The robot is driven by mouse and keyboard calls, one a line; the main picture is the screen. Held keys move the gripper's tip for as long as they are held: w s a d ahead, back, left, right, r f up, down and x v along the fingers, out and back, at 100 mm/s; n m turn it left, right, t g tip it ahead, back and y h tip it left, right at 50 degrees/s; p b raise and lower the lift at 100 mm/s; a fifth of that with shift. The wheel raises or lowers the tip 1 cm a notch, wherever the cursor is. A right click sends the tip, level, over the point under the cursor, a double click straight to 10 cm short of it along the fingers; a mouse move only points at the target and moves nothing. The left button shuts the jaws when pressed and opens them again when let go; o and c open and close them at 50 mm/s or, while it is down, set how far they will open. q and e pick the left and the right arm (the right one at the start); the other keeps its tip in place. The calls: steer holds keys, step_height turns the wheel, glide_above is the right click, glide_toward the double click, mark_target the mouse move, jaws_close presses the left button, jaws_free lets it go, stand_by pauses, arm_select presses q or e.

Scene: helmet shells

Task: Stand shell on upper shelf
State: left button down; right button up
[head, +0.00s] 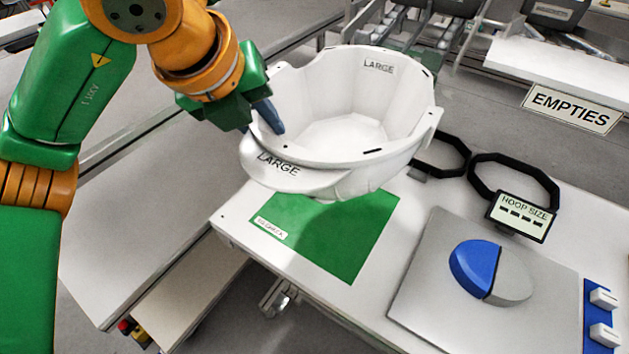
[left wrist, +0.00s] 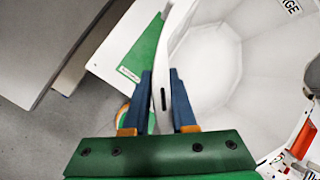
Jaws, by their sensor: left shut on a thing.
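A white helmet shell (head: 345,137) marked LARGE hangs above the workbench, its open side facing up. My left gripper (head: 268,116) is shut on the shell's near left rim. In the left wrist view the two blue fingers of my left gripper (left wrist: 164,100) lie on either side of the shell's wall (left wrist: 200,70). The shell is above the green mat (head: 335,238) and hides part of it. I cannot tell which shelf is the upper shelf. My right gripper is not in view.
The workbench (head: 240,215) holds two black hoops (head: 515,172), a HOOP SIZE display (head: 520,215) and a grey plate (head: 450,300) with a blue and grey disc (head: 490,272). A shelf edge with an EMPTIES sign (head: 571,108) is at the back right.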

arm_select(q)
steer(key=s+p, duration=0.3)
steer(key=s, duration=0.3)
steer(key=w+a+f+p, duration=0.2)
steer(key=w+f+p, duration=0.1)
steer(key=w+f, duration=1)
steer(key=shift+f, duration=1.1)
steer(key=c, duration=0.7)
jaws_free()
steer(key=shift+s+r, duration=0.1)
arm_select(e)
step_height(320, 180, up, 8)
arm_select(q)
steer(key=shift+r, duration=0.1)
